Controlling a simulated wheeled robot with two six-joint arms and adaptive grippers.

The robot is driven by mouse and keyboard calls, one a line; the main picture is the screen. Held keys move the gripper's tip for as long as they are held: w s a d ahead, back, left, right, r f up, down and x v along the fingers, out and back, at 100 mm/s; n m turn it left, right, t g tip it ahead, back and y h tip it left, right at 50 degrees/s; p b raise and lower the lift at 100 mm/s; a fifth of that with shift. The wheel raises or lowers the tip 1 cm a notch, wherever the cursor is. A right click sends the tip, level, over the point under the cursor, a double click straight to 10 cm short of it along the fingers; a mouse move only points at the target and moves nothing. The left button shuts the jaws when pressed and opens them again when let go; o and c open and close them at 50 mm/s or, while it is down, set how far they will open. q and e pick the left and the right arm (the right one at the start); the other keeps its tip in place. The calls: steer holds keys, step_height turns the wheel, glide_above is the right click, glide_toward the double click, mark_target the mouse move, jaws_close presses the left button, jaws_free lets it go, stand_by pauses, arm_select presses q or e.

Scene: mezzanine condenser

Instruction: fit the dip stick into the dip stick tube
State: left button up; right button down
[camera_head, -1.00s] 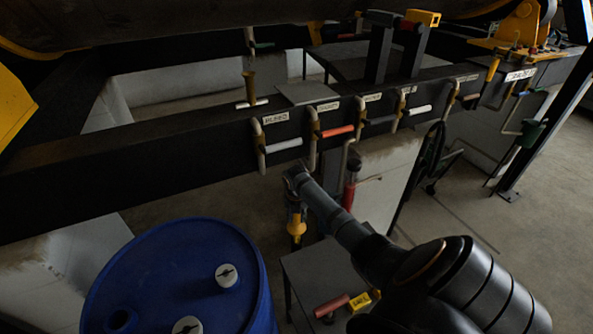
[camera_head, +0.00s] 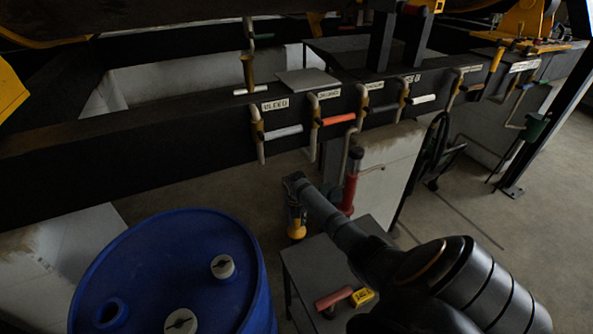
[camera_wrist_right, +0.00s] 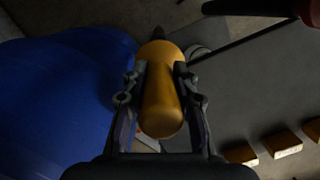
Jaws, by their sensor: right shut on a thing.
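My right gripper (camera_head: 295,206) hangs below the front of the dark beam, right of the blue drum. It is shut on a yellow rounded handle, which I take to be the dip stick (camera_head: 297,230). In the right wrist view the yellow handle (camera_wrist_right: 160,95) sits between both fingers (camera_wrist_right: 160,92), with a dark narrow end at its far side. The rest of the stick is hidden or too dark to tell. A brass upright tube (camera_head: 248,72) behind the beam may be the dip stick tube; I cannot be sure. My left gripper is not in view.
The dark beam (camera_head: 140,150) carries labelled pipes with levers, including a red-orange lever (camera_head: 338,119). The blue drum (camera_head: 165,270) stands at lower left. Floor is open at right.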

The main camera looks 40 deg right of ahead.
steer(key=shift+f, duration=0.2)
steer(key=c, duration=1)
jaws_free()
steer(key=shift+o, duration=0.2)
steer(key=shift+r, duration=0.45)
steer(key=r, duration=0.3)
steer(key=a+r, duration=0.1)
steer(key=r, duration=0.3)
steer(key=s+r, duration=0.1)
steer(key=r, duration=0.3)
steer(key=shift+s+a, duration=0.1)
steer(key=shift+a, duration=0.05)
